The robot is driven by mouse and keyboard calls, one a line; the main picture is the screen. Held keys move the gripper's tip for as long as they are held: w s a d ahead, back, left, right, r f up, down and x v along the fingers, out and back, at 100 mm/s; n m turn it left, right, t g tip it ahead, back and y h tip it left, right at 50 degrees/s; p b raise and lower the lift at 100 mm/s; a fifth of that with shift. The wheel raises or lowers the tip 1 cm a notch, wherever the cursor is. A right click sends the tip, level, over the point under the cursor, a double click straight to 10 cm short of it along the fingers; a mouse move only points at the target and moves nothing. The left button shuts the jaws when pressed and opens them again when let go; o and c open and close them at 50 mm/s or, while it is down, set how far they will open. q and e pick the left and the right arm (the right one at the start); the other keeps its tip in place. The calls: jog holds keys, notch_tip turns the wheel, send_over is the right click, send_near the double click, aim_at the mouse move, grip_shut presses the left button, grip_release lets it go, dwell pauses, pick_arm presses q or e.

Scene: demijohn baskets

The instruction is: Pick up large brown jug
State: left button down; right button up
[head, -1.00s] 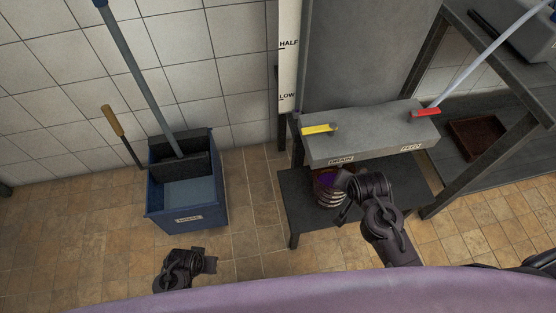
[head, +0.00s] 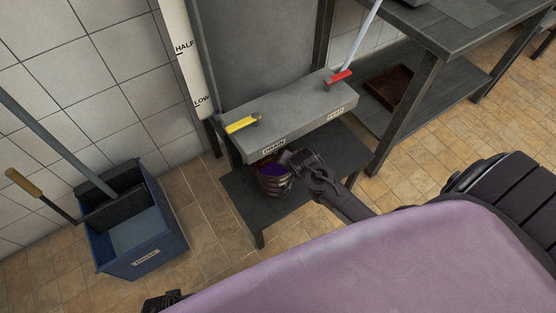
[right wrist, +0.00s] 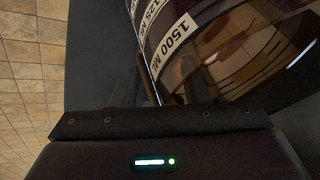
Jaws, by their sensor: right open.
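The large brown jug (head: 270,184) stands on the low dark shelf under the grey drain and feed block. It looks like a banded brown vessel with purple inside its top. In the right wrist view the jug (right wrist: 230,62) is brown glass, very close, with white volume labels, one reading 1500 ML. My right gripper (head: 292,162) is open at the jug's upper right side; I cannot tell whether it touches. Its fingertips are hidden in the wrist view. Part of my left arm shows at the bottom left of the head view, but its jaws cannot be made out.
The grey block (head: 290,115) with a yellow handle (head: 242,124) and a red handle (head: 339,76) hangs close above the jug. A blue mop bucket (head: 140,235) stands at left. A dark table (head: 425,75) stands at right. Tiled floor is open in front.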

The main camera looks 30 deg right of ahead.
grip_shut()
dwell(0.3)
jog(key=shift+w+r, duration=0.1)
jog(key=shift+w, duration=0.1)
dwell(0.9)
